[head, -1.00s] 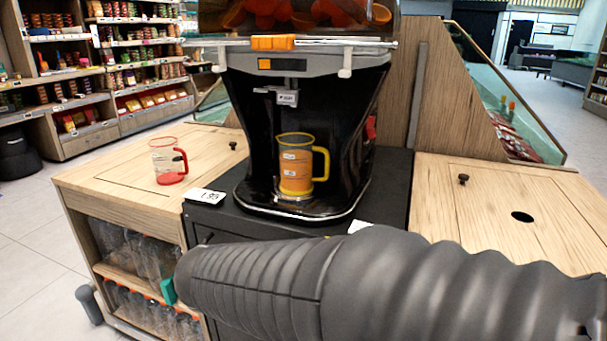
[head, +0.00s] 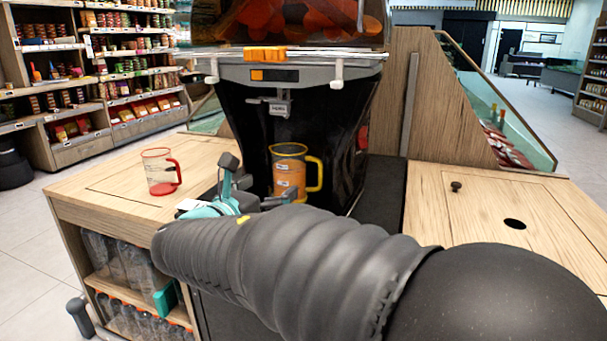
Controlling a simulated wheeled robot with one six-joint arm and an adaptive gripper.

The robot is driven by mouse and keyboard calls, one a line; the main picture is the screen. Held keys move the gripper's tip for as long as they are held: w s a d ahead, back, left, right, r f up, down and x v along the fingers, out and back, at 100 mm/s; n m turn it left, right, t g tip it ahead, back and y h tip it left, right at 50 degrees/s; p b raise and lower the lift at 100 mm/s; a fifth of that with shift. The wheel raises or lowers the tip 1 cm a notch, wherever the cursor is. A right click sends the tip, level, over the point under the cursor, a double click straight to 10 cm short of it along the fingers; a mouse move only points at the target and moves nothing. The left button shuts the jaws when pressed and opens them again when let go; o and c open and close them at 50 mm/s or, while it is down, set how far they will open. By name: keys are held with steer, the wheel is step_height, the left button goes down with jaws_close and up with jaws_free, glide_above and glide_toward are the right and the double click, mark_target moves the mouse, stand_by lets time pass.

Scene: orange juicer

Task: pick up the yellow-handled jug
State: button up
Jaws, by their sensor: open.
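The yellow-handled jug (head: 289,165) stands upright in the bay of the black juicer (head: 245,125). It holds orange juice, and its handle (head: 316,173) is on the right. My gripper (head: 250,185) is open, in front of the jug and to its left. One finger rises left of the jug, and the other is low across the jug's front. I cannot tell whether a finger touches the jug.
A clear jug with a red handle (head: 160,172) stands on the wooden counter (head: 110,180) at left. A wooden counter with a round hole (head: 480,215) is at right. Bottles (head: 120,265) fill the shelf below the left counter. Store shelves stand behind.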

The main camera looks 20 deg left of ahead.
mark_target(289, 171)
steer(key=shift+x, duration=3.95)
steer(key=shift+r, duration=0.2)
steer(key=c, duration=1.7)
